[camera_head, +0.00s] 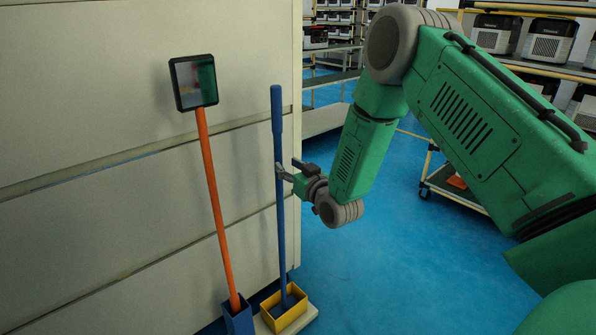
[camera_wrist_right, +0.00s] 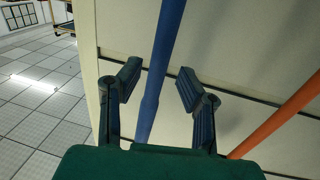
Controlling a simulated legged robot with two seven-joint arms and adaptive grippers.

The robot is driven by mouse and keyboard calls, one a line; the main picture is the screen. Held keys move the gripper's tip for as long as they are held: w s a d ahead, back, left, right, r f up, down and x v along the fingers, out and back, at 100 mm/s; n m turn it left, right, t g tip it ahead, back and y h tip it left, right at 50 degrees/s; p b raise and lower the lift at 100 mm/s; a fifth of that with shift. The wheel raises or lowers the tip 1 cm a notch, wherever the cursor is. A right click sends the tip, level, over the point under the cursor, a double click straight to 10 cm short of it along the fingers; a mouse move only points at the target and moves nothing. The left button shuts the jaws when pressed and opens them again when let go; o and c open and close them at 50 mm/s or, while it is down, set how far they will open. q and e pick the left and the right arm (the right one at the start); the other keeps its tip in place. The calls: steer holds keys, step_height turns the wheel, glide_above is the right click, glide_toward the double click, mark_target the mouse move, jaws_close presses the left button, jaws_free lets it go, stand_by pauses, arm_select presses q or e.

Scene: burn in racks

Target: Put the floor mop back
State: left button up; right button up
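The floor mop shows as an upright blue pole (camera_head: 280,190) with a thicker grip at its top. Its lower end stands inside a yellow open box (camera_head: 271,318) on a pale base; the mop's head is mostly hidden there. My right gripper (camera_head: 283,172) is beside the pole at about mid-height. In the right wrist view the gripper (camera_wrist_right: 158,82) has its two fingers spread, with the blue pole (camera_wrist_right: 163,50) crossing the gap between them. I see a gap on both sides of the pole. My left gripper is out of view.
An orange pole (camera_head: 211,190) with a square dark-framed head stands in a blue holder (camera_head: 238,318) left of the mop. A beige panelled wall (camera_head: 120,210) is close behind both. Blue floor (camera_head: 370,270) is open to the right, with a cart (camera_head: 450,190) and racks farther back.

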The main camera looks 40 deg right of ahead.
steer(key=s+a+f+n+g+y, duration=0.1)
steer(key=s+a+f+g, duration=0.45)
steer(key=s+f, duration=0.5)
steer(key=s+a+f+g+y, duration=0.1)
steer(key=s+a+f+g, duration=0.45)
steer(key=s+f, duration=0.5)
steer(key=s+a+f+g, duration=0.1)
steer(key=s+f+g, duration=0.1)
steer(key=s, duration=0.9)
steer(key=s+a+f+g, duration=0.2)
steer(key=s+g, duration=0.2)
steer(key=s, duration=0.7)
steer(key=shift+a+n+p, duration=0.25)
steer(key=shift+n+p, duration=0.05)
steer(key=shift+p, duration=0.15)
